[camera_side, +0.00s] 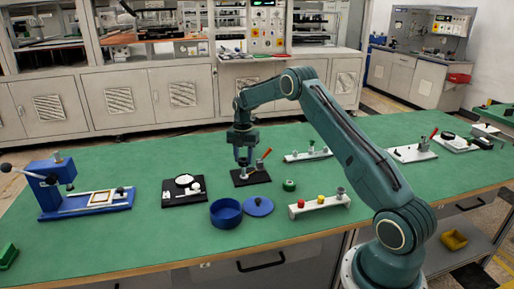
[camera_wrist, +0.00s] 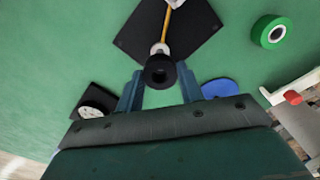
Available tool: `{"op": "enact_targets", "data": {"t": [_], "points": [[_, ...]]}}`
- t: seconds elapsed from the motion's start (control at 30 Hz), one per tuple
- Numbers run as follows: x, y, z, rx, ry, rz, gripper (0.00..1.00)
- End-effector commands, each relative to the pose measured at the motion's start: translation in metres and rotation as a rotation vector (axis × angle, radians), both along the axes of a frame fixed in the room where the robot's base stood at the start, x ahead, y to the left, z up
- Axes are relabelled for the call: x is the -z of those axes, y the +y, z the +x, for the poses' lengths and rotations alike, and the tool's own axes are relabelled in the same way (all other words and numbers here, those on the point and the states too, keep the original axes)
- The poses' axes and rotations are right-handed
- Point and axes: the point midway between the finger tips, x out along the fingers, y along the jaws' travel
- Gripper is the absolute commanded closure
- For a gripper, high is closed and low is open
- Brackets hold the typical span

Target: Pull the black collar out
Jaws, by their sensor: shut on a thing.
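The black collar (camera_wrist: 160,72) shows in the wrist view as a short dark cylinder with a round hole, between the two blue-grey fingers of my gripper (camera_wrist: 160,84). My gripper is shut on it. A pale rounded part (camera_wrist: 160,48) and an orange rod show just beyond the collar, over a black base plate (camera_wrist: 190,38). In the side view my gripper (camera_side: 244,162) points down over the black base plate (camera_side: 258,179), next to a red-handled lever (camera_side: 266,153). The collar is too small and hidden there to make out, so its height above its seat is unclear.
A green ring (camera_side: 289,185) lies right of the plate. A black plate with a white dial (camera_side: 183,181) stands left. A white fixture (camera_side: 307,155) lies behind right.

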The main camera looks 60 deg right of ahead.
Motion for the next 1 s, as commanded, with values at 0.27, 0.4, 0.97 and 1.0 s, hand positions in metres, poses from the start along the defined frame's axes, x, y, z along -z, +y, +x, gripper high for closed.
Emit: {"op": "enact_targets", "data": {"t": [0.27,0.4,0.97,1.0], "points": [[-0.006,0.000,0.000,0.000,-0.001,-0.001,0.92],[-0.008,0.000,0.000,0.000,-0.001,-0.001,0.92],[-0.012,0.000,0.000,0.000,-0.001,-0.001,0.92],[-0.012,0.000,0.000,0.000,-0.001,-0.001,0.92]]}}
